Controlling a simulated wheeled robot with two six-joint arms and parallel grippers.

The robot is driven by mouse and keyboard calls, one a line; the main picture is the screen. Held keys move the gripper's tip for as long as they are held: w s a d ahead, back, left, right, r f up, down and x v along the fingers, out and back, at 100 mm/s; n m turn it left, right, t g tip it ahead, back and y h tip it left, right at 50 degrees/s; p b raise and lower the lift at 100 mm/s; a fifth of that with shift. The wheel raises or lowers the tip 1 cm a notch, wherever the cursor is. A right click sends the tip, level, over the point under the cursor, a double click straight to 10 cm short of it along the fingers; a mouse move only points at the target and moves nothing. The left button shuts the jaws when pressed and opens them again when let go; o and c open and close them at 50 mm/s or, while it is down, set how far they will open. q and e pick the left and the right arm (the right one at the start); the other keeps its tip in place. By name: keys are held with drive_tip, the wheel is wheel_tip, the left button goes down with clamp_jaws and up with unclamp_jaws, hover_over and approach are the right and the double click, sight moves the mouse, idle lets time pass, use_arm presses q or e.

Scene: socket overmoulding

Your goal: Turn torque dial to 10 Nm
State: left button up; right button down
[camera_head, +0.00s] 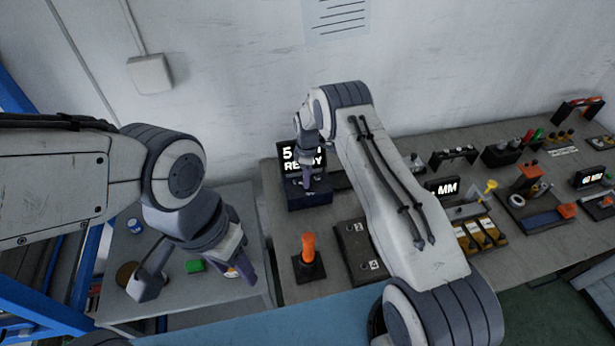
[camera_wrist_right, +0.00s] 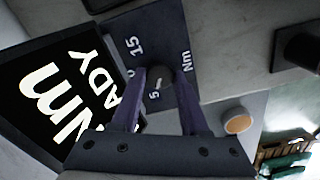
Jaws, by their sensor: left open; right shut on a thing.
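The torque dial (camera_wrist_right: 160,76) is a small dark knob on a dark panel (camera_wrist_right: 205,40) printed with 5, 15 and Nm; another number is partly covered by a finger. A pale mark on the knob lies near the 5. My right gripper (camera_wrist_right: 158,88) is shut on the dial, one purple finger on each side. In the head view my right gripper (camera_head: 308,184) is at the tester box, below the display (camera_head: 290,160), which reads 5 and READY with its unit partly hidden by my arm. My left gripper (camera_head: 200,276) is open and empty over the left table.
An orange-handled tool (camera_head: 308,245) stands in a dark base in front of the tester. A numbered dark block (camera_head: 355,245) is beside it, partly behind my right arm. A green block (camera_head: 195,266) lies near my left gripper. Several fixtures crowd the bench's right side.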

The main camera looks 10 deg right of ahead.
drive_tip(key=shift+f+m+b, duration=0.2)
drive_tip(key=shift+m+b, duration=0.5)
drive_tip(key=shift+b, duration=0.35)
drive_tip(key=m+b, duration=0.4)
drive_tip(key=shift+b, duration=0.35)
drive_tip(key=m+b, duration=0.2)
drive_tip(key=m, duration=0.1)
drive_tip(key=shift+r+m+b, duration=0.15)
drive_tip(key=shift+m+b, duration=0.65)
drive_tip(key=shift+m, duration=1)
drive_tip(key=shift+c, duration=2.1)
unclamp_jaws()
